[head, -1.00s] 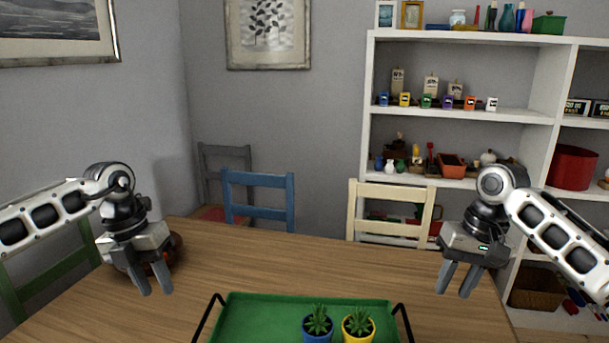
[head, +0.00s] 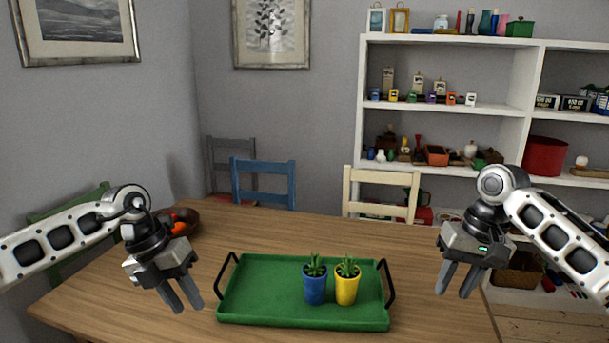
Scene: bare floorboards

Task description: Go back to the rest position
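My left gripper (head: 182,299) hangs empty over the table's left part, left of the green tray, its two fingers parted by a small gap. My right gripper (head: 455,283) hangs empty to the right of the tray, its fingers also parted. Both are clear of the tray. The green tray (head: 260,304) with black handles sits on the wooden table (head: 420,320). A blue pot (head: 314,287) and a yellow pot (head: 347,289), each with a small green plant, stand upright side by side on the tray.
A bowl (head: 191,218) with orange and red fruit stands at the table's far left, behind my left gripper. A blue chair (head: 263,184) and a cream chair (head: 380,193) are at the far side. A white shelf (head: 440,108) with many small items stands behind.

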